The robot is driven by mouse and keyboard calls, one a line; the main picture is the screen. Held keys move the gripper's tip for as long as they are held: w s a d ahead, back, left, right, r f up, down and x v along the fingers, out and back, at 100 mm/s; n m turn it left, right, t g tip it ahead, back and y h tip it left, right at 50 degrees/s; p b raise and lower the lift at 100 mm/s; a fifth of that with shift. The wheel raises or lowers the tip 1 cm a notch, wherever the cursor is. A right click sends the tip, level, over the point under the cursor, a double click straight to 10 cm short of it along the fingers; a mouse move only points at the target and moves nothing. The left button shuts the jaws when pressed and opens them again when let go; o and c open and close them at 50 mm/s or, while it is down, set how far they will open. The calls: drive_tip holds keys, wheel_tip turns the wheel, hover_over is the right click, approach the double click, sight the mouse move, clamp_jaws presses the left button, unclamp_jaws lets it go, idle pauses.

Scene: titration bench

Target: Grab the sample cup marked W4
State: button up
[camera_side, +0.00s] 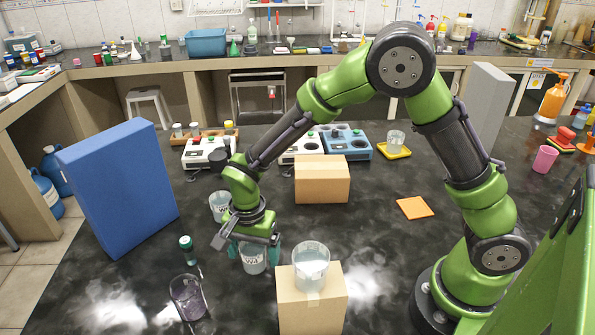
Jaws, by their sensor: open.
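A clear cup (253,262) with a white label stands on the dark bench; the label looks like W4, but it is small. My gripper (253,252) points down over this cup, open, with one teal finger at each side of it. The gripper body hides the cup's rim, and I cannot tell whether the fingers touch the wall. Another labelled cup (217,212) stands just behind and to the left, partly hidden by my wrist; its label is not clearly readable.
A clear beaker (311,272) stands on a cardboard box (312,312) close at the right. A dark-tinted glass (187,298) and a green-capped vial (187,247) are at the left. A blue panel (120,190) stands left; another box (322,184) is behind.

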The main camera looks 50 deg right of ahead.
drive_tip(key=shift+c, duration=0.2)
drive_tip(key=shift+r, duration=0.1)
drive_tip(key=c, duration=1.1)
